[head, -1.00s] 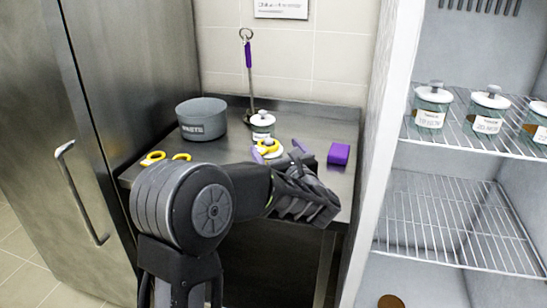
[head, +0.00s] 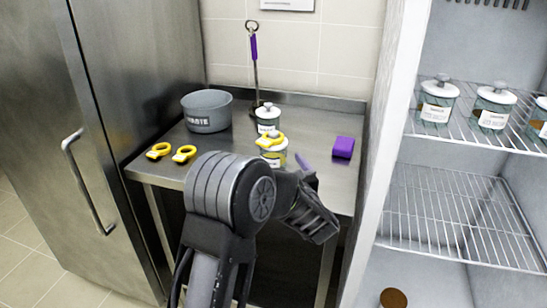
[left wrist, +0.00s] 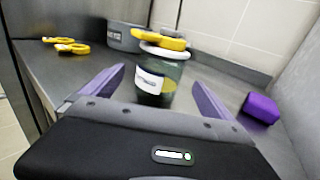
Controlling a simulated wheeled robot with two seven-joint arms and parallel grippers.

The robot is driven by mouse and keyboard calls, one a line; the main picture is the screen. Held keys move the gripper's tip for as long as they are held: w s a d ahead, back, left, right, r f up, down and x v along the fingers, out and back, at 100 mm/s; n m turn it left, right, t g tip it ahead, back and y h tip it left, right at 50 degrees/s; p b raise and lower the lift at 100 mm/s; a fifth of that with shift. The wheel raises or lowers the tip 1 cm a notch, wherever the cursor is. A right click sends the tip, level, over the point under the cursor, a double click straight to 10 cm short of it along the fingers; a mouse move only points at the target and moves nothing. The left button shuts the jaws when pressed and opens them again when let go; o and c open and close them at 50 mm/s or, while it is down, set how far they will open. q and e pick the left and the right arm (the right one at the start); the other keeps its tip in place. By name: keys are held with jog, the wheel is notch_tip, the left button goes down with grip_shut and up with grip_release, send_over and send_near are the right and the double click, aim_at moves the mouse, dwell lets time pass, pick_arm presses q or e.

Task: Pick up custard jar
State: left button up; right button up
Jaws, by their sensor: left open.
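A glass jar (head: 273,157) with a pale label and yellow contents stands upright on the steel counter, a yellow looped piece over its top. It also shows in the left wrist view (left wrist: 156,82), ahead of and between the purple fingers. I cannot read its label, so I cannot tell whether it is the custard jar. A second jar (head: 267,119) with a white knobbed lid stands behind it. My left gripper (head: 288,166) is open and empty, at the near side of the front jar. The arm partly hides the fingers in the head view. My right gripper is not in view.
On the counter (head: 165,172) are a grey pot (head: 206,112), yellow looped items (head: 172,152), a purple block (head: 343,147) to the right and an upright purple-handled tool (head: 254,50). More lidded jars (head: 437,101) stand on a wire shelf in the open cabinet at right.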

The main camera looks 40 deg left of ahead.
pick_arm(q)
jog(key=shift+w+a+f, duration=0.1)
jog(key=shift+w+a, duration=0.1)
jog(key=shift+a, duration=0.1)
jog(key=shift+w+a, duration=0.2)
jog(key=shift+a, duration=0.15)
jog(key=p+x, duration=0.1)
jog(key=x, duration=0.4)
jog(key=shift+w+a, duration=0.1)
jog(key=shift+a, duration=0.05)
jog(key=c, duration=2)
